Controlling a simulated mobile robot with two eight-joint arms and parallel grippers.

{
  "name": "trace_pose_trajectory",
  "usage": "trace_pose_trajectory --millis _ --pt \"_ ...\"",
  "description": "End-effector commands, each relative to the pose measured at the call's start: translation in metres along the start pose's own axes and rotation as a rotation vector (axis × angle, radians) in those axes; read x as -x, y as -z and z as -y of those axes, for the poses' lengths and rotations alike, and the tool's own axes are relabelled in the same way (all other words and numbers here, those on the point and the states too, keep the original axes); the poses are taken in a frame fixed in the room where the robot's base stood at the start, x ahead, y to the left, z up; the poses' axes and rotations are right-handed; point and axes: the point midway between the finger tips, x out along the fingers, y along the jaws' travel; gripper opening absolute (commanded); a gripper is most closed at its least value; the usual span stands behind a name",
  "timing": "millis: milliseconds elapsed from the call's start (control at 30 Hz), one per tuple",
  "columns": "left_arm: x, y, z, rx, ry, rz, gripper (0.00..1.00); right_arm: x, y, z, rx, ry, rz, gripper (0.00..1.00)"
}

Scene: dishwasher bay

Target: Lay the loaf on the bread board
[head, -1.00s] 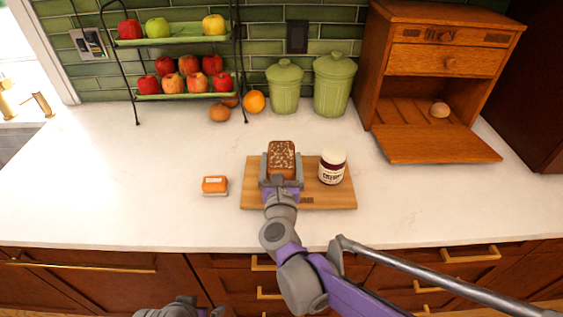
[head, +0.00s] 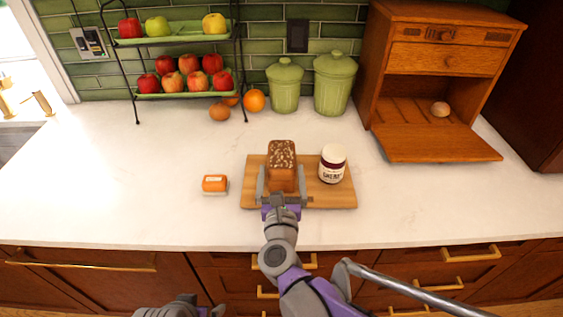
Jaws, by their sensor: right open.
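The brown seed-topped loaf (head: 282,158) lies on the wooden bread board (head: 340,199), on the board's left half, its long side pointing away from me. My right gripper (head: 281,182) is open at the near end of the loaf, with one finger on each side of it. I cannot tell whether the fingers touch the loaf. My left gripper (head: 180,307) shows only in part at the bottom edge, away from the board; its fingers cannot be made out.
A dark jar with a white lid (head: 333,164) stands on the board, right of the loaf. A small orange-and-white block (head: 215,184) lies left of the board. Behind are a fruit rack (head: 187,95), green canisters (head: 333,84) and an open wooden bread box (head: 432,143). The counter's left is clear.

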Motion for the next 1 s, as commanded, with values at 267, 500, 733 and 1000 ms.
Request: trace_pose_trajectory --millis 267,500,733,1000 --pt "0.001 0.000 0.000 0.000 0.000 0.000 1.00 0.055 0.000 -0.001 -0.002 -0.002 0.000 1.00" --pt "0.001 0.001 0.000 0.000 0.000 0.000 1.00 0.071 0.000 0.000 -0.001 0.000 0.000 1.00" --pt "0.001 0.001 0.000 0.000 0.000 0.000 1.00 0.071 0.000 0.000 -0.001 0.001 0.000 1.00" --pt "0.001 0.001 0.000 0.000 0.000 0.000 1.00 0.071 0.000 0.000 -0.001 0.001 0.000 1.00"
